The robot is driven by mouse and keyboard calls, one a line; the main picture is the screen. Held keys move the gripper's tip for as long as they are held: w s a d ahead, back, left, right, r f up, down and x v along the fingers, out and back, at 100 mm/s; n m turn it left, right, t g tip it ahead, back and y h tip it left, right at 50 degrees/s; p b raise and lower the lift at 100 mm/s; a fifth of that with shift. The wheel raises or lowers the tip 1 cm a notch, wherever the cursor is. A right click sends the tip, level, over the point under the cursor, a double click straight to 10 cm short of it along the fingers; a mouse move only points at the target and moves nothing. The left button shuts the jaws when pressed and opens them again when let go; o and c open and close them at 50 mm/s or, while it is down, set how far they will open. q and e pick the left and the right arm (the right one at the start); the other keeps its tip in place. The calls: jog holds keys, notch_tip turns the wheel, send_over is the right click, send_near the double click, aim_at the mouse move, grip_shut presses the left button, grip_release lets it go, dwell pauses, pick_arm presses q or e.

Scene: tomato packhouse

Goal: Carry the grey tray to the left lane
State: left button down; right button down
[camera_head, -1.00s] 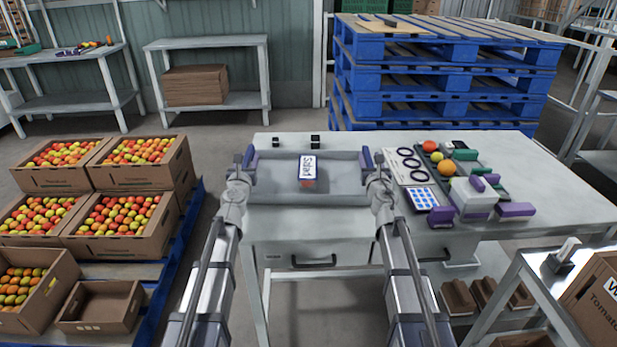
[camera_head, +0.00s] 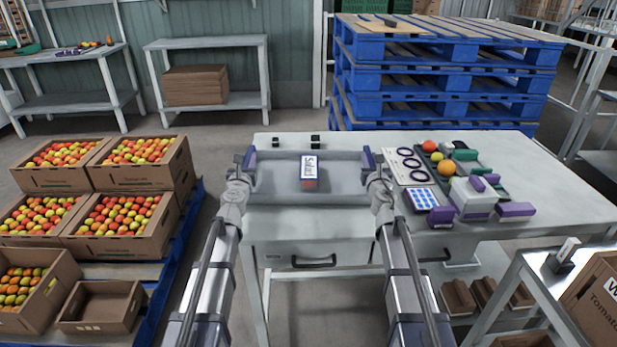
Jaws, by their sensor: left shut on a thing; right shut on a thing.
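The grey tray (camera_head: 345,183) is at the front left part of the table, with a small box labelled "Salad" (camera_head: 309,168) standing in it. My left gripper (camera_head: 244,170) is shut on the tray's left end. My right gripper (camera_head: 374,170) is shut on its right end. The tray looks level. I cannot tell whether it touches the table top or is held just above it. No lane marking for the left lane is clear to see.
The light grey table (camera_head: 560,185) holds a dark tray of fruit and tools (camera_head: 466,172), a card with rings (camera_head: 405,166) and purple-and-white blocks (camera_head: 473,198) on the right. Two small black items (camera_head: 315,140) stand behind the tray. Tomato boxes (camera_head: 120,225) stand on a blue pallet at left.

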pick_arm(q)
jog(key=shift+w+a+r, duration=0.15)
jog(key=shift+w+a, duration=0.05)
pick_arm(e)
jog(key=shift+s+a+r, duration=0.15)
jog(key=shift+a, duration=0.05)
dwell(0.4)
